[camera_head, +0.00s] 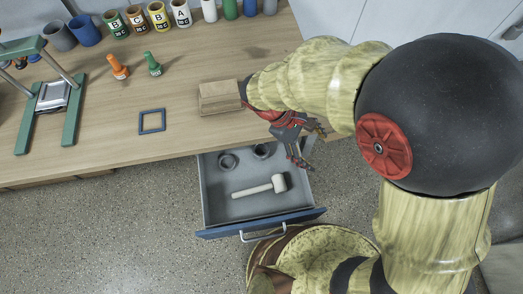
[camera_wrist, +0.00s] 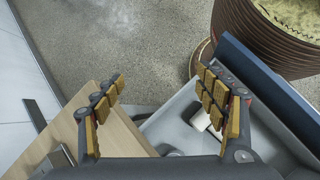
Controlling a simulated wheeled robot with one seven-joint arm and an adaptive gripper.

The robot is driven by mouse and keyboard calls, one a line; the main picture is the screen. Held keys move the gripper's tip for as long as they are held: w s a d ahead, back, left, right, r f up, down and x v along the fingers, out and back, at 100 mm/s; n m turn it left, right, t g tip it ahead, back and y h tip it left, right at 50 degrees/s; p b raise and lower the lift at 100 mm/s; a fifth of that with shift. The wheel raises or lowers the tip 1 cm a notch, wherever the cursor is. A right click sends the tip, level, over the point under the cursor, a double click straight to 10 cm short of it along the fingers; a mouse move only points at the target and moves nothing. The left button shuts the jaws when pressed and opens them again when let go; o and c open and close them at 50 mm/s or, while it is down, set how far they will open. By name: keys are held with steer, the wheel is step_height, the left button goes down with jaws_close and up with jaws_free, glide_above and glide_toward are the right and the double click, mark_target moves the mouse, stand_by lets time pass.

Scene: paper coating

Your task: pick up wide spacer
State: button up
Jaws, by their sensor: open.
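Two dark grey ring-shaped pieces lie at the back of the open drawer (camera_head: 212,200): a left ring (camera_head: 228,161) and a right ring (camera_head: 262,151). I cannot tell which is the wide spacer. My gripper (camera_head: 308,146) is above the drawer's back right corner and the table's front edge, to the right of both rings. In the wrist view my gripper (camera_wrist: 158,82) has its fingers spread wide with nothing between them. Neither ring shows clearly in that view.
A white mallet (camera_head: 258,187) lies in the drawer and shows partly between the wrist view's right finger pads. Cups line the back.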

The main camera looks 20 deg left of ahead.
steer(key=s+a+f+n+t+h, duration=0.2)
steer(key=a+f+n, duration=0.2)
steer(key=f, duration=0.2)
steer(key=s+a+f+n+t+h, duration=0.1)
steer(key=a+f+n+t, duration=0.1)
steer(key=a+f+n, duration=0.3)
steer(key=n+t+y+b, duration=0.3)
steer(key=n+t, duration=0.2)
steer(key=t, duration=0.2)
glide_toward(266, 146)
steer(key=shift+s+a+f, duration=0.3)
steer(key=shift+s+a, duration=0.2)
steer(key=shift+s, duration=0.15)
steer(key=shift+w+f, duration=0.2)
steer(key=shift+w, duration=0.1)
steer(key=b+x, duration=0.3)
steer(key=x, duration=0.4)
steer(key=shift+s+d+r, duration=0.1)
steer(key=shift+r, duration=0.15)
steer(key=shift+c, duration=0.4)
steer(key=c, duration=1.1)
steer(key=shift+c, duration=0.4)
steer(key=shift+r, duration=0.1)
